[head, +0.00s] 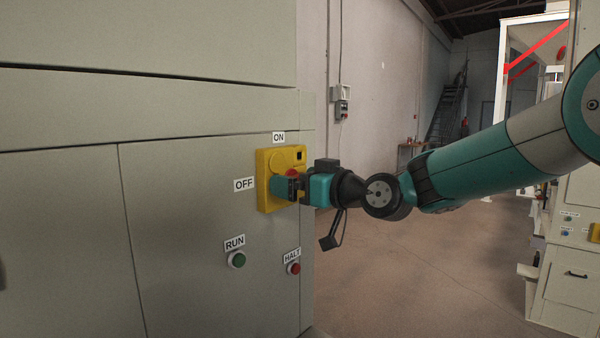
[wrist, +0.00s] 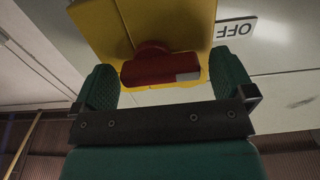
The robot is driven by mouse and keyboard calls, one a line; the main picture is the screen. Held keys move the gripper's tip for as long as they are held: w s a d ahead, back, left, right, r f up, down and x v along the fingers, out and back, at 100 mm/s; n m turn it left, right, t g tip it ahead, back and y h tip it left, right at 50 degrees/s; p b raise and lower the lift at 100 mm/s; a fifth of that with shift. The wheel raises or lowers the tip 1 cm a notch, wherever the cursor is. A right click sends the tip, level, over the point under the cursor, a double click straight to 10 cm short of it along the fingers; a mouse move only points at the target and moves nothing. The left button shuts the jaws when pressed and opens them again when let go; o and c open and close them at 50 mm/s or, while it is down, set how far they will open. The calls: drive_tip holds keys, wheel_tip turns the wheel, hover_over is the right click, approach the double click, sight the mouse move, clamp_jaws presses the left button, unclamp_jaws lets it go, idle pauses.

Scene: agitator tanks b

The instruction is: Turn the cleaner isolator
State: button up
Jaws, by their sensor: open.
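The cleaner isolator is a yellow box (head: 264,180) on the grey cabinet, with an ON label (head: 278,137) above it and an OFF label (head: 244,184) to its left. Its red handle (wrist: 160,68) shows in the wrist view, with a pale mark at one end; in the head view my gripper mostly hides it. My gripper (wrist: 165,85) is open, with one green finger on each side of the red handle. Small gaps seem to show between handle and fingers. In the head view my gripper (head: 285,187) is right in front of the yellow box.
Below the isolator are a green RUN button (head: 237,260) and a red HALT button (head: 293,268). The cabinet's right edge is close to the isolator. Open floor (head: 420,270) lies to the right. A stair (head: 448,110) stands far back.

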drive_tip(key=shift+a, duration=0.1)
drive_tip(key=shift+w, duration=0.1)
drive_tip(key=c, duration=0.8)
drive_tip(key=shift+c, duration=0.2)
drive_tip(key=shift+m, duration=0.4)
drive_tip(key=m+b, duration=0.1)
drive_tip(key=m, duration=0.7)
drive_tip(key=shift+r+b, duration=0.25)
drive_tip(key=shift+b, duration=0.05)
drive_tip(key=m+p, duration=0.1)
drive_tip(key=m, duration=0.4)
drive_tip(key=shift+w+r+m, duration=0.1)
drive_tip(key=shift+r+m, duration=0.05)
drive_tip(key=shift+m, duration=0.25)
drive_tip(key=shift+w+d+m+p, duration=0.15)
drive_tip(key=shift+m+p, duration=0.25)
drive_tip(key=shift+m, duration=0.4)
drive_tip(key=shift+s+d+m+p, duration=0.1)
drive_tip(key=shift+m+p, duration=0.3)
drive_tip(key=shift+m, duration=0.4)
